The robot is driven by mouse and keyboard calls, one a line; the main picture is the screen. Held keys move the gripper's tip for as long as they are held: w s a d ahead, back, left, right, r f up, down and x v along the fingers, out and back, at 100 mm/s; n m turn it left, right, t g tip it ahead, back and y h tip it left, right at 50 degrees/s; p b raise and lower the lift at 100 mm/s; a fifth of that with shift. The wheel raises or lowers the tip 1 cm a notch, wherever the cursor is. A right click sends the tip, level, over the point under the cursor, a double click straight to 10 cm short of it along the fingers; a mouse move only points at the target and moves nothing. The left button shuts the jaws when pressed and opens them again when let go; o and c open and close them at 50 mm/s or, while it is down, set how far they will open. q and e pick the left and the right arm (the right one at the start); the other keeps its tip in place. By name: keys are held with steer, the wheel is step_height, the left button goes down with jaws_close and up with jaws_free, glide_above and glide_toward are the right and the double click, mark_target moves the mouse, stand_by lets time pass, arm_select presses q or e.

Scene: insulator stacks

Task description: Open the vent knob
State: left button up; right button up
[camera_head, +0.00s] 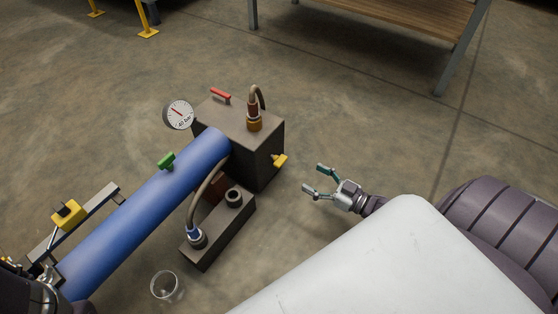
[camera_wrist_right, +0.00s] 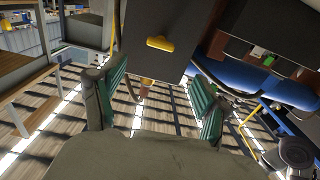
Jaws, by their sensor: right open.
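A yellow knob (camera_head: 280,160) sticks out from the right side of a dark box-shaped unit (camera_head: 262,153). In the right wrist view the yellow knob (camera_wrist_right: 159,43) sits ahead on the dark face, above the gap between the fingers. No label shows which part is the vent knob. My right gripper (camera_head: 312,179) is open and empty, to the right of the yellow knob and apart from it. Its green-padded fingers (camera_wrist_right: 157,98) are spread in the wrist view. My left gripper (camera_head: 42,280) is partly visible at the lower left edge; its fingers are unclear.
A blue cylinder (camera_head: 145,216) with a green knob (camera_head: 166,161) joins the box. A red handle (camera_head: 220,95), a gauge (camera_head: 179,114) and hoses are near the box. A glass (camera_head: 165,286) stands in front. A wooden bench (camera_head: 400,22) is behind.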

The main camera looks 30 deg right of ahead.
mark_target(284, 162)
steer(key=b+x, duration=0.6)
steer(key=x, duration=0.5)
steer(key=shift+f, duration=0.1)
steer(key=shift+w+a, duration=0.15)
steer(key=shift+w, duration=0.25)
